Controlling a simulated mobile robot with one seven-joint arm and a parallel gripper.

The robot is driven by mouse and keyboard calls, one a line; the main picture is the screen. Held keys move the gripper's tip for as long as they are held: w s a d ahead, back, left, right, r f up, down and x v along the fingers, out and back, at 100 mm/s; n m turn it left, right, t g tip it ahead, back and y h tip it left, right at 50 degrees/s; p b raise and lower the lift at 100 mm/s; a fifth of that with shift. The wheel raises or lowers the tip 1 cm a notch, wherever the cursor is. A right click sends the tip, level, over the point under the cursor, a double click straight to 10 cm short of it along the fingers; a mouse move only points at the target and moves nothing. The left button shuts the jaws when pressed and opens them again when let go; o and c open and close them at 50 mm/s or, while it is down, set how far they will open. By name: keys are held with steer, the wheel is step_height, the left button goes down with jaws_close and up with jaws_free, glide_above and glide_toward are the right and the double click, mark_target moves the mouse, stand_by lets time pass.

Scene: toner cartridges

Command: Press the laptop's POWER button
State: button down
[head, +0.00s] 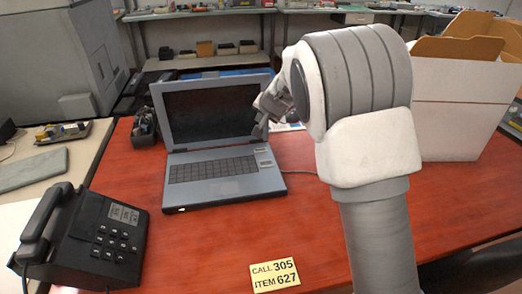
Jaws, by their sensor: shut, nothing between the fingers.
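The open laptop (222,191) stands on the red table, with its dark screen (210,113) tilted up and its keyboard facing me. Two small light labels or buttons (263,156) show on the right of its keyboard deck; their lettering is too small to read. My gripper (261,122) is at the right edge of the screen, above the right side of the deck. Its fingers are shut and empty, and they look apart from the deck. My arm hides what lies behind it on the right.
A black desk phone (103,238) is at the front left. A yellow note (274,275) reading "CALL 305 ITEM 627" lies at the front. An open white box (460,108) stands at the right. The red table (215,240) is clear between laptop and note.

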steer(key=shift+f+b, duration=3.95)
steer(key=shift+f, duration=0.45)
steer(key=shift+f+b, duration=0.35)
steer(key=shift+f, duration=0.05)
steer(key=shift+f+b, duration=0.35)
steer(key=shift+f, duration=0.05)
steer(key=shift+r, duration=0.1)
steer(key=shift+r+p, duration=0.65)
steer(key=shift+p, duration=0.05)
step_height(320, 180, up, 5)
steer(key=p, duration=0.4)
steer(key=shift+r+p, duration=0.1)
steer(key=shift+p, duration=0.25)
